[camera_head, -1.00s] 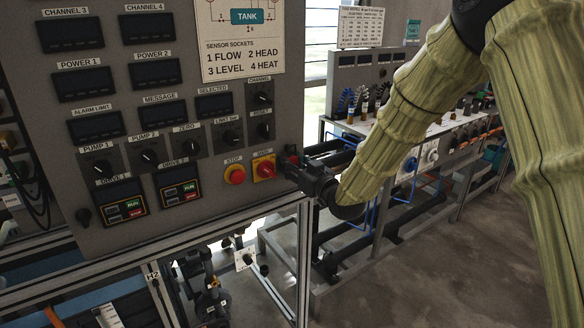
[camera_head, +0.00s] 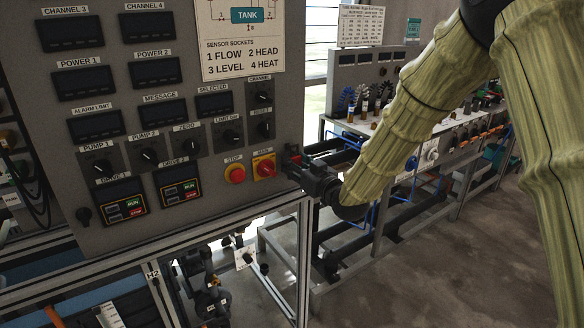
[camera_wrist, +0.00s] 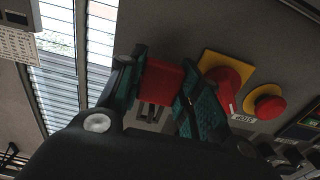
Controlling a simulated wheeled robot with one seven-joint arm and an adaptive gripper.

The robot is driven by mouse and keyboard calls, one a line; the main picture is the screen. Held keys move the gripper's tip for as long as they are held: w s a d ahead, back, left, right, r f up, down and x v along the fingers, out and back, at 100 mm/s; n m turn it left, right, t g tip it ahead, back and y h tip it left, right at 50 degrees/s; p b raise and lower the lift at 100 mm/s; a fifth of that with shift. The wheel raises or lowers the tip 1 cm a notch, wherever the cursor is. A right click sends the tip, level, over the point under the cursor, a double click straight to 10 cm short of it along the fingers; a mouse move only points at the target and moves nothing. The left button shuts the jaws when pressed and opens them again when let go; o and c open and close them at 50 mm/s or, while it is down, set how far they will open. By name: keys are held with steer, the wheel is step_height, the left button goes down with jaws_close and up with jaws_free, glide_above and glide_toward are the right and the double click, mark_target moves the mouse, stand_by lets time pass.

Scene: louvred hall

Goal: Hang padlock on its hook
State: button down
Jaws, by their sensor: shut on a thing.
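The red padlock (camera_wrist: 161,83) sits between the two dark green finger pads of my gripper (camera_wrist: 160,93) in the wrist view. Two thin grey prongs show just below its body; I cannot tell if they are its shackle. In the head view my gripper (camera_head: 298,168) is at the right edge of the grey control panel, beside the red MAIN switch (camera_head: 264,167), with a little of the padlock (camera_head: 293,158) showing. My gripper is shut on the padlock. I cannot make out its hook; an H2 tag (camera_head: 153,274) is on the frame at lower left.
The grey panel (camera_head: 215,190) carries several displays and knobs. The STOP button (camera_head: 234,173) is left of the MAIN switch. An aluminium frame (camera_head: 230,230) runs below the panel. A second bench (camera_head: 350,130) stands behind my arm. The floor (camera_head: 440,260) at right is clear.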

steer(key=v, duration=0.8)
stand_by(0.4)
